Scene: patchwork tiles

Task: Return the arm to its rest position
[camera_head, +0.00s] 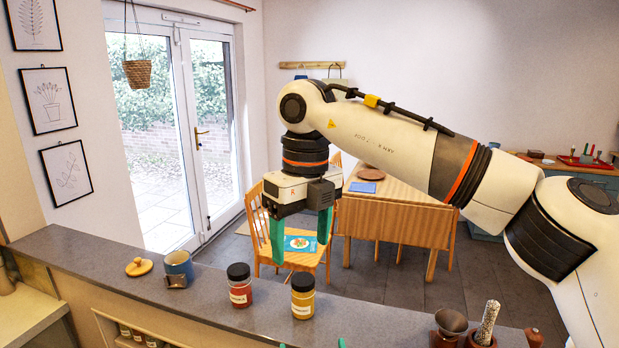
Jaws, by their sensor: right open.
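My right arm (400,150) comes in from the right edge, raised and bent, and reaches across the middle of the view. My right gripper (300,250) hangs from it with its two green fingers pointing down. The fingers are apart and nothing is between them. It appears above and beyond the counter jars, in front of the dining chair. Two small green tips show at the bottom edge; they may belong to my left gripper, and the rest of it is out of view.
A grey counter (130,282) crosses the front. A wooden chair (262,232) and table (400,190) are behind.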

